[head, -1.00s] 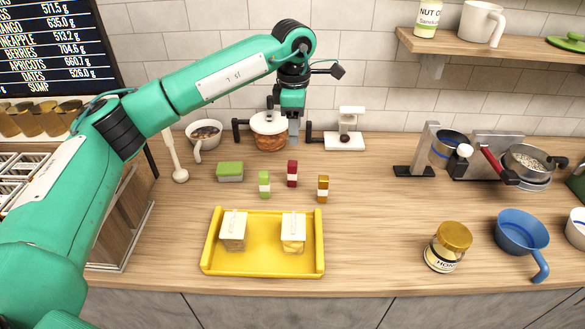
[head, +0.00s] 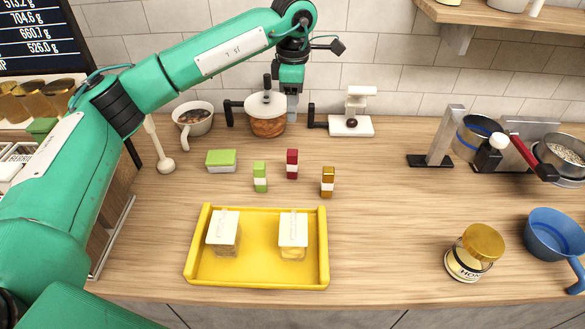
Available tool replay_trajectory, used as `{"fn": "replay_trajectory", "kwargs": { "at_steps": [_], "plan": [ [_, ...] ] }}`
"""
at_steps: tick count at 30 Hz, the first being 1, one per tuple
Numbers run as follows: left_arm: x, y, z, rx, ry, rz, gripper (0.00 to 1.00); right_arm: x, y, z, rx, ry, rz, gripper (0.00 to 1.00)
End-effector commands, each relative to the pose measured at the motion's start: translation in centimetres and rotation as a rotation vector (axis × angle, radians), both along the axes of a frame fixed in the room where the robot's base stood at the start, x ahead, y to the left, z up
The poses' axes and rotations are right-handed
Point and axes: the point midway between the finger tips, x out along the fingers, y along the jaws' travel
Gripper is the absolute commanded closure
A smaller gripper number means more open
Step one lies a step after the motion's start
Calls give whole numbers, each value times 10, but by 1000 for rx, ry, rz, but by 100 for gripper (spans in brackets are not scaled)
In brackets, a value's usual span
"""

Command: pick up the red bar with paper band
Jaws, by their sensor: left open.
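The red bar with a white paper band (head: 292,163) stands upright on the wooden counter, behind the yellow tray. A green bar with a white band (head: 260,177) stands to its left and front. A brown-gold bar with a white band (head: 327,182) stands to its right and front. My left gripper (head: 292,107) points down above and behind the red bar, close to the lidded pot in the picture. It is open and apart from the bar, with nothing seen between its fingers. My right gripper is not in view.
The yellow tray (head: 257,281) holds two packets with pale tops. A green-lidded box (head: 221,161) stands to the left. A white-lidded pot (head: 266,124) and a white press (head: 351,125) stand behind. A honey jar (head: 474,252) is front right. The middle right counter is clear.

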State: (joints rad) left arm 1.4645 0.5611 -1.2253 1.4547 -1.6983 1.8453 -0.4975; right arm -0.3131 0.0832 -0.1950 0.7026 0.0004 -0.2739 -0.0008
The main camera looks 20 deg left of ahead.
Motion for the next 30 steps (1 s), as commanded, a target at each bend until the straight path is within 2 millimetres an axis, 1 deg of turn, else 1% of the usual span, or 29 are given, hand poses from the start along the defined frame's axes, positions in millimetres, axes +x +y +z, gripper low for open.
{"fn": "replay_trajectory", "kwargs": {
  "at_steps": [1, 5, 9, 14, 17, 21, 24, 27, 30],
  "plan": [
    [0, 0, -14, 0, 1, 0, 47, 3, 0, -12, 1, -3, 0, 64],
    [0, 0, -30, 0, 0, 0, 47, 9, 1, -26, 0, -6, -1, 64],
    [0, 0, -41, 0, 0, 0, 47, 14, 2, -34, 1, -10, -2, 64],
    [0, 0, -51, 0, 3, 0, 47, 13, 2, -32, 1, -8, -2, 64],
    [-1, 1, -68, 2, 5, 0, 47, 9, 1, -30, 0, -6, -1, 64],
    [-1, 0, -97, 0, 4, 0, 47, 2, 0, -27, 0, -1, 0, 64],
    [0, 0, -113, 0, 3, 0, 47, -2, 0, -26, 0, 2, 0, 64],
    [0, 0, -123, 1, 1, 0, 47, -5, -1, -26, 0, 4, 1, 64],
    [0, 0, -128, 0, 1, 0, 47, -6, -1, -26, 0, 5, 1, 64]
  ]
}}
